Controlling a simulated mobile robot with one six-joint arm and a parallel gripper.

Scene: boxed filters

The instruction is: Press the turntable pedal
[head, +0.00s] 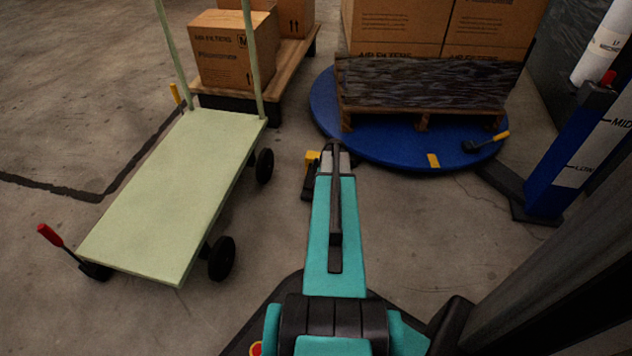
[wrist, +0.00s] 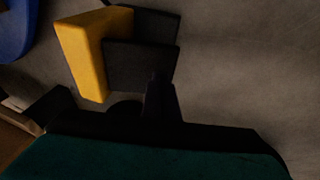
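The turntable pedal (head: 309,188) sits on the floor in front of the blue turntable (head: 385,152), partly hidden by my arm in the head view. It has a yellow guard (wrist: 80,50) and a dark plate (wrist: 135,62) in the wrist view. My gripper (wrist: 159,82) shows there as one narrow dark shape, its fingers together with nothing between them. Its tip overlaps the lower right part of the dark plate; I cannot tell whether it touches. In the head view my gripper (head: 336,152) is beside the pedal's yellow part.
A pallet (head: 425,118) with boxes (head: 400,25) stands on the turntable, with a yellow-handled lever (head: 487,141) at its rim. A pale green cart (head: 180,190) is at left, with a loaded wooden dolly (head: 290,65) behind. A blue post (head: 565,150) stands at right.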

